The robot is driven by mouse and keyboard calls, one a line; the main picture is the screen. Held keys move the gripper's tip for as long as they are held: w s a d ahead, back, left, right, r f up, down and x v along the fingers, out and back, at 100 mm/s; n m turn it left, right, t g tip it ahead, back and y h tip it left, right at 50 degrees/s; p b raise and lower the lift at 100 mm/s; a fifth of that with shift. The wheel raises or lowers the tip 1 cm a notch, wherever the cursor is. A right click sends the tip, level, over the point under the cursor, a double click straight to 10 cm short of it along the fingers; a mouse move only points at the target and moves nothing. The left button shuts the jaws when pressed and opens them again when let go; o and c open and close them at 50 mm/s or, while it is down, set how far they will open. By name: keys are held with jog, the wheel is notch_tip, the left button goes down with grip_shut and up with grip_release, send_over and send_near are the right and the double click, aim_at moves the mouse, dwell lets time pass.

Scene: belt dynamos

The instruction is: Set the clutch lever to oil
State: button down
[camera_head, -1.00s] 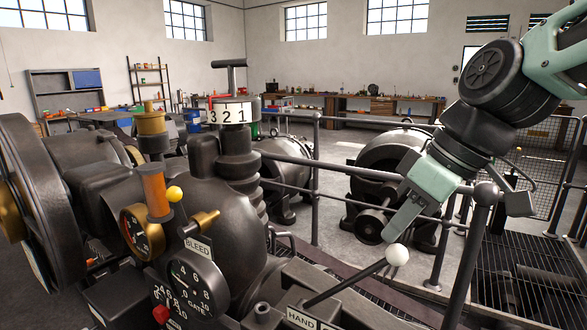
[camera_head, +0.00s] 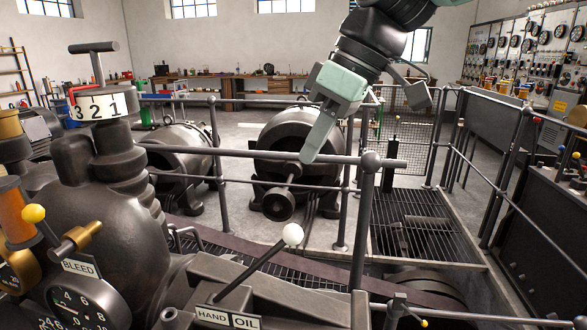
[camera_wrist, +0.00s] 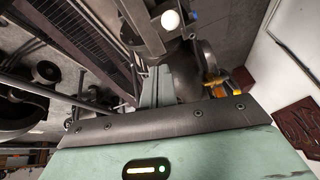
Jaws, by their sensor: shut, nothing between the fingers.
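The clutch lever (camera_head: 252,266) is a dark rod with a white ball knob (camera_head: 292,234). It slants up to the right from the housing, leaning over the side of the OIL plate (camera_head: 246,321). The HAND plate (camera_head: 212,316) is to the left of OIL. My gripper (camera_head: 309,158) is shut and empty, pointing down, and appears above the knob with a visible gap in the head view. In the wrist view the white knob (camera_wrist: 170,19) shows beyond the fingers (camera_wrist: 155,84). The lever's foot is partly hidden by the housing.
A handrail (camera_head: 270,155) with a post (camera_head: 366,220) runs close behind the lever. A gauge (camera_head: 80,300), a BLEED plate (camera_head: 81,268) and a yellow-knobbed lever (camera_head: 34,213) are at left. A dark control stand (camera_head: 530,220) is at right.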

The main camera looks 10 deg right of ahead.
jog(key=shift+v, duration=1)
jog(key=shift+s+d, duration=0.1)
jog(key=s+f+m+h, duration=0.1)
jog(key=s+f+h, duration=0.1)
jog(key=s+f, duration=0.6)
jog(key=s+d+f+m+g+h, duration=0.1)
jog(key=s+f+m+h, duration=0.1)
jog(key=s+f, duration=0.7)
notch_tip(320, 180, down, 5)
jog(key=shift+d+f+m, duration=0.2)
jog(key=shift+d+m, duration=0.1)
jog(key=shift+s, duration=0.15)
